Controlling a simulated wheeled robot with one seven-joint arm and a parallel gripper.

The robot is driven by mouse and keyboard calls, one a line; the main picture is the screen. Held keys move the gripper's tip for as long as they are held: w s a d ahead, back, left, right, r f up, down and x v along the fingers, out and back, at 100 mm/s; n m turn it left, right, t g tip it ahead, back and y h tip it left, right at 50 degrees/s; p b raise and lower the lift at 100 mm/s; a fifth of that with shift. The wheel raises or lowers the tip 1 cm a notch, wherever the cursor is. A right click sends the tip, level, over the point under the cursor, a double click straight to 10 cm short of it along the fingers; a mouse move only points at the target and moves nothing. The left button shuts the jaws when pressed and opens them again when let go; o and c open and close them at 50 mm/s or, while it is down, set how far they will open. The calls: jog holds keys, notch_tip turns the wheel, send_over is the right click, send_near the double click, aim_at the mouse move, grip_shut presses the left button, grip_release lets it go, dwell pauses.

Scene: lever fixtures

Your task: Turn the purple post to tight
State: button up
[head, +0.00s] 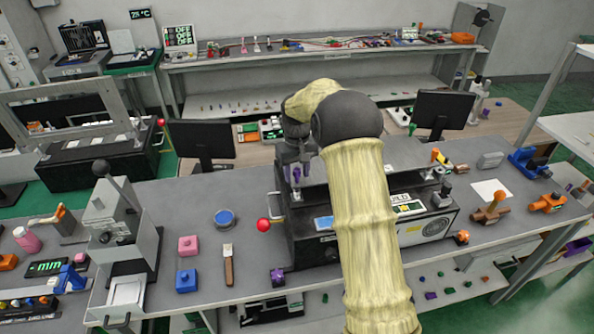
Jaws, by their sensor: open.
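My arm reaches forward over the black fixture (306,250) on the grey bench, and my gripper (296,176) points down at its back left. The gripper is open. A small purple post (297,172) shows at the fingertips, partly hidden by them. I cannot tell whether the fingers touch it or which way it is turned. Another purple piece, a knob (277,277), sits at the fixture's front left corner. My arm hides the middle of the fixture, and no tight marking is readable.
A red ball lever (263,225) sticks out at the fixture's left. A grey press (124,235) stands farther left. A blue block (186,281), a pink block (188,245) and a brush (228,265) lie between. Orange clamps (490,208) are at the right. Two monitors (202,139) stand behind.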

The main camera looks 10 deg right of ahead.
grip_shut()
jog(key=shift+m, duration=0.5)
jog(key=m+p, duration=0.1)
jog(key=m, duration=0.3)
jog(key=shift+m, duration=0.3)
jog(key=m+p, duration=0.1)
jog(key=m, duration=0.4)
jog(key=shift+r, duration=0.1)
jog(key=m+p, duration=0.1)
jog(key=m, duration=0.4)
jog(key=shift+m, duration=0.4)
jog(key=m+p, duration=0.1)
jog(key=m, duration=0.3)
jog(key=shift+p, duration=0.3)
jog(key=shift+m, duration=0.3)
